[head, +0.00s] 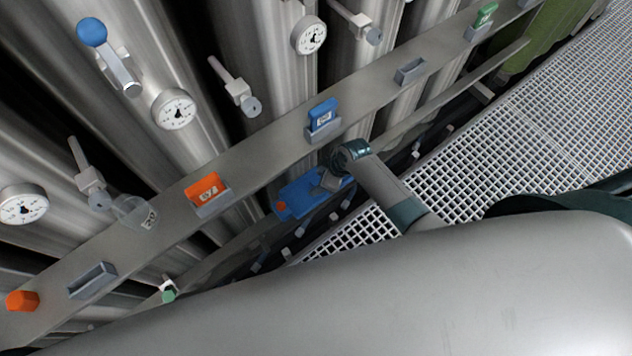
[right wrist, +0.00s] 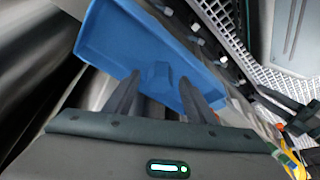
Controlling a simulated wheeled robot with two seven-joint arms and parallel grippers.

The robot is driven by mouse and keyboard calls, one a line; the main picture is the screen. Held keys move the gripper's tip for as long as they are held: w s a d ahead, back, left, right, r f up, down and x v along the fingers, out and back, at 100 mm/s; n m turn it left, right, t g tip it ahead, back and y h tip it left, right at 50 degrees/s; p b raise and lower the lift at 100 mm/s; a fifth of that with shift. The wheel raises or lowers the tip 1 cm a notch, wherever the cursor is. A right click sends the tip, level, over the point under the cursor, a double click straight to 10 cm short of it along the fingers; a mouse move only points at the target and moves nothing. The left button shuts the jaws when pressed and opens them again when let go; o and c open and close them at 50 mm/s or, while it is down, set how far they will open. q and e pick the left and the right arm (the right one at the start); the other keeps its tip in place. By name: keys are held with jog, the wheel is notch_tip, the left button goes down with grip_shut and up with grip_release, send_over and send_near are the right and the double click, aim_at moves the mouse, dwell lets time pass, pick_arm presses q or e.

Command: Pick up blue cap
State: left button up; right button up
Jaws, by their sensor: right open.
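The blue cap (right wrist: 160,76) is a small blue block in the blue tray (right wrist: 125,35) in the right wrist view. It shows between the two dark fingers of my right gripper (right wrist: 160,98). The fingers are spread and nothing is seen held between them; whether they touch the cap I cannot tell. In the head view my right gripper (head: 333,181) is over the right part of the blue tray (head: 300,197) and hides the cap there. My left gripper is not in view.
An orange cap (head: 281,208) is at the tray's left end. A grey rail (head: 260,150) above the tray carries a blue tag (head: 323,114) and an orange tag (head: 203,188) in holders. Steel vessels with gauges (head: 174,109) stand behind. White grating (head: 530,130) lies right.

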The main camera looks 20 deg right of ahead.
aim_at(313, 179)
jog(key=shift+w+a+f, duration=0.15)
jog(key=shift+f, duration=0.4)
jog(key=shift+c, duration=0.6)
jog(key=c, duration=1.1)
jog(key=shift+c, duration=0.2)
jog(key=shift+r, duration=0.8)
notch_tip(313, 179, up, 2)
jog(key=shift+r, duration=0.25)
jog(key=s+d+r, duration=0.3)
jog(key=s+r, duration=0.4)
jog(key=s, duration=0.4)
jog(key=shift+d, duration=0.35)
